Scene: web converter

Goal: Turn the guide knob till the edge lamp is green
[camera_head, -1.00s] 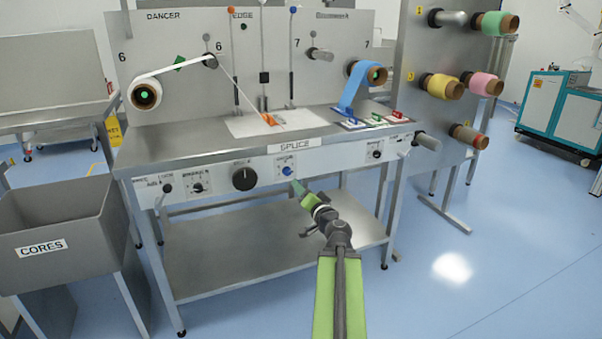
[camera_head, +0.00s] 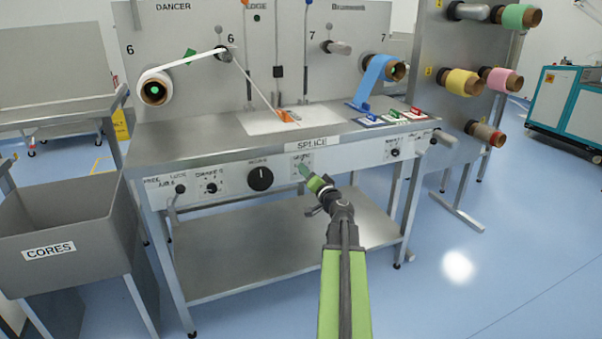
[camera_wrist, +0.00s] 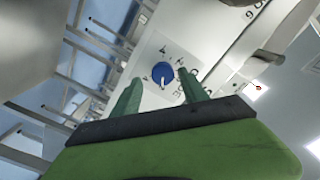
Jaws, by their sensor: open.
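The guide knob (camera_wrist: 162,74) is a round blue dial with a white pointer line on a light panel. In the wrist view it lies between and beyond the two green fingertips of my gripper (camera_wrist: 158,80). The jaws are open, and I cannot tell whether the fingertips touch the knob. In the head view my gripper (camera_head: 303,169) is at the bench's front panel and hides the knob.
A large black knob (camera_head: 260,179) sits left of my gripper on the panel, with smaller dark knobs (camera_head: 212,188) beyond it. The SPLICE bench top (camera_head: 200,142) overhangs above. A grey CORES bin (camera_head: 60,215) stands at the left. Blue floor is free at the right.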

